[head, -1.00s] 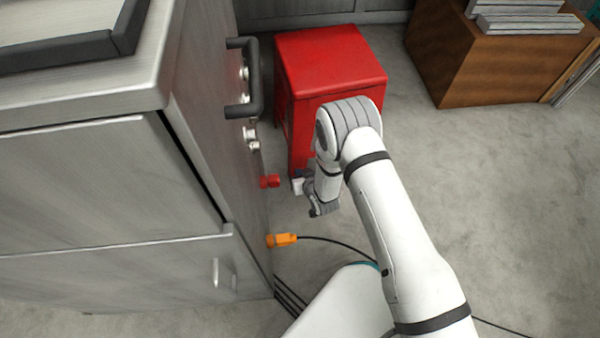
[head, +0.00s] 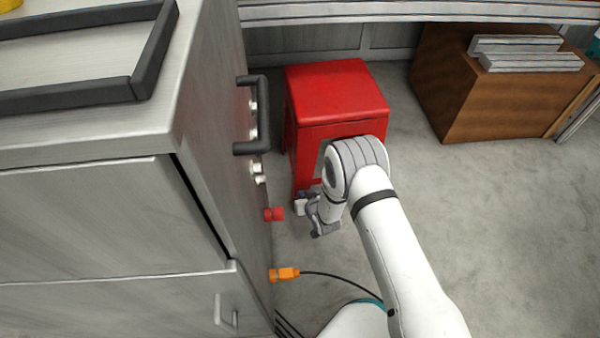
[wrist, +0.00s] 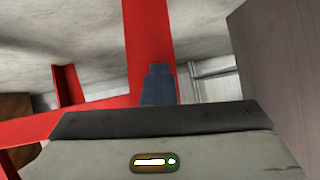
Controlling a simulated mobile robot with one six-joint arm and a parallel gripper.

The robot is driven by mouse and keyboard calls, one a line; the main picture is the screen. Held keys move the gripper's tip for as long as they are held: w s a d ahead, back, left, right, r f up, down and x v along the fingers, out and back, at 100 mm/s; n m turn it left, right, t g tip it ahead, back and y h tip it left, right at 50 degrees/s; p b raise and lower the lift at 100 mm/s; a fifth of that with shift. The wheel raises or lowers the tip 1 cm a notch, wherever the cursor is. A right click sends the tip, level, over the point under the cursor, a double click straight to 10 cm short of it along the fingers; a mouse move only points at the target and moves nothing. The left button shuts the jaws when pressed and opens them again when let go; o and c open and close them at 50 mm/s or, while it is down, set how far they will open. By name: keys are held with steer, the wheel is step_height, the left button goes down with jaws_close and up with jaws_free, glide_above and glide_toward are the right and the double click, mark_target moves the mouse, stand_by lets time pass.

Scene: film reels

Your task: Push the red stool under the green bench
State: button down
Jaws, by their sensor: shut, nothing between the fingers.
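The red stool (head: 335,92) stands upright on the grey floor, right of the metal cabinet. My gripper (head: 306,193) is low at its near side, by the front left leg; my arm covers part of the stool's front. In the wrist view the shut, empty gripper fingers (wrist: 158,85) are in front of a red stool leg (wrist: 148,40), with a red crossbar (wrist: 90,113) behind; whether they touch cannot be told. No clearly green bench shows; a pale grey long edge (head: 420,12) crosses the top of the head view and may be the bench.
The metal cabinet (head: 95,215) with a black handle (head: 263,115), red knob (head: 273,214) and orange plug (head: 285,274) with its cable is close on the left. A brown wooden box (head: 490,100) with grey slabs on top stands right. The floor between stool and box is clear.

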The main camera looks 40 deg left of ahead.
steer(key=shift+w+a, duration=2.6)
steer(key=shift+a, duration=0.3)
steer(key=s+d+p, duration=0.1)
steer(key=s+d+r+p, duration=0.1)
steer(key=s+d+p, duration=0.1)
steer(key=s+d+r+p, duration=0.1)
steer(key=d+p, duration=0.1)
steer(key=shift+s, duration=0.15)
steer(key=shift+s+d, duration=0.25)
